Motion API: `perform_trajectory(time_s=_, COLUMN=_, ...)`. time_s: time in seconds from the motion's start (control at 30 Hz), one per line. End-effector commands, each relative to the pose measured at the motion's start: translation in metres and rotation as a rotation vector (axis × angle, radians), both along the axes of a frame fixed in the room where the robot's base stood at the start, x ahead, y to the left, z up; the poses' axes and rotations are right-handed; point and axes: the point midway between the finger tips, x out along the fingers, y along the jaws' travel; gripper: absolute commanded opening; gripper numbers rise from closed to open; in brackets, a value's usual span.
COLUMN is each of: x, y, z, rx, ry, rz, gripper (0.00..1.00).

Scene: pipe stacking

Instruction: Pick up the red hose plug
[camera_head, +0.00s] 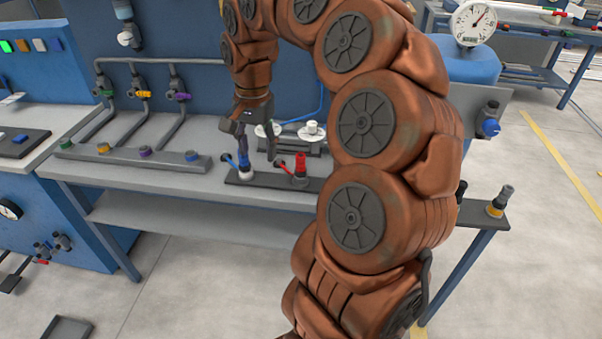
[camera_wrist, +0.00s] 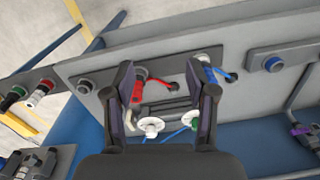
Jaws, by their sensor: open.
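The red hose plug (camera_head: 300,162) stands upright on a dark plate on the workbench, with a red lever beside it. In the wrist view the red plug (camera_wrist: 138,86) shows just inside my left finger, with its red lever pointing into the gap. My gripper (camera_head: 256,150) points down over the bench, left of the red plug in the head view. In the wrist view my gripper (camera_wrist: 160,76) is open, with nothing held between its fingers. A blue plug (camera_head: 243,160) with a blue lever stands left of the red one, close to the other finger.
White round fittings (camera_head: 312,129) stand behind the plugs. Pipes with coloured valves (camera_head: 142,94) rise at the left of the bench. Another fitting (camera_head: 498,202) stands at the plate's right end. My arm hides part of the bench.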

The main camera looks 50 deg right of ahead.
Motion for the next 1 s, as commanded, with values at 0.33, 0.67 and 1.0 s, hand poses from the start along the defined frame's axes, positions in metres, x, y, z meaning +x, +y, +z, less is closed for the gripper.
perform_trajectory(time_s=0.33, x=0.008, y=-0.123, z=-0.04, rx=-0.009, ry=0.019, rz=-0.544, gripper=0.56)
perform_trajectory(time_s=0.67, x=0.004, y=-0.137, z=-0.061, rx=-0.012, ry=0.024, rz=-0.611, gripper=0.56)
perform_trajectory(time_s=1.0, x=0.003, y=-0.138, z=-0.091, rx=-0.01, ry=0.024, rz=-0.609, gripper=0.56)
